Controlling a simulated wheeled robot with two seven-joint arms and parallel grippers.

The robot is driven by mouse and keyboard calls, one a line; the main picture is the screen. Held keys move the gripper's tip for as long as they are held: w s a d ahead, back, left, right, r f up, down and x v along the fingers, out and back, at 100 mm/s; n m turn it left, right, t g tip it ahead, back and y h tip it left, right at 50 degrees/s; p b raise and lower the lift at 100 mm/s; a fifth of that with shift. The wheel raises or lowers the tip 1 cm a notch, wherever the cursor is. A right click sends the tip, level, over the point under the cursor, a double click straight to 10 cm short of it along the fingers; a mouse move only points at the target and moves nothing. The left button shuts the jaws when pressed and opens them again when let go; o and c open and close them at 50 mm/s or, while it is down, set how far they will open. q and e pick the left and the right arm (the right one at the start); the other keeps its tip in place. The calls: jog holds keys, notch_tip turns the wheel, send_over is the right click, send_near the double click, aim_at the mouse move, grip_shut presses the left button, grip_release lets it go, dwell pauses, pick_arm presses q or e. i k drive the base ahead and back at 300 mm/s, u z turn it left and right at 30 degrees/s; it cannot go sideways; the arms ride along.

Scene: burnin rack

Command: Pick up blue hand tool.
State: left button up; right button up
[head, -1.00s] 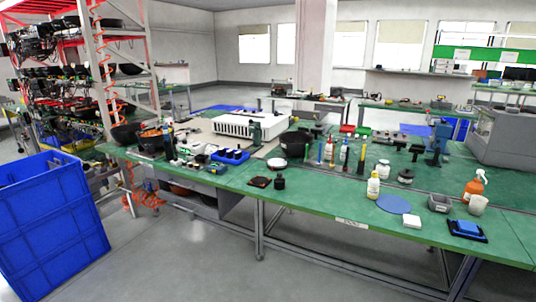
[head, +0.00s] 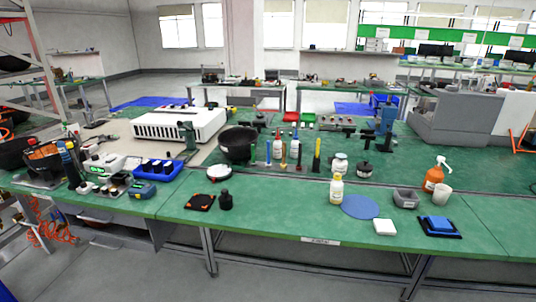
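Several slim upright tools stand in a row at the middle of the green workbench (head: 275,208) in the head view. One is a thin blue tool (head: 268,152), with an orange one (head: 283,154) and a yellow one (head: 317,155) to its right. More blue-handled items (head: 68,155) stand in a holder at the bench's left end. A small blue device (head: 141,190) lies near them. The frames do not settle which is the blue hand tool. Neither of my grippers shows in this view.
A black bowl (head: 237,144), white-and-yellow bottle (head: 336,189), blue disc (head: 360,207), grey bin (head: 405,198), orange spray bottle (head: 433,178) and blue tray of black parts (head: 159,170) occupy the bench. The front edge between the black cylinder (head: 226,200) and the bottle is clear.

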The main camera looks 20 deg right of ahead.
aim_at(268, 163)
jog(key=z, duration=0.65)
jog(key=i, duration=0.95)
jog(key=z, duration=0.9)
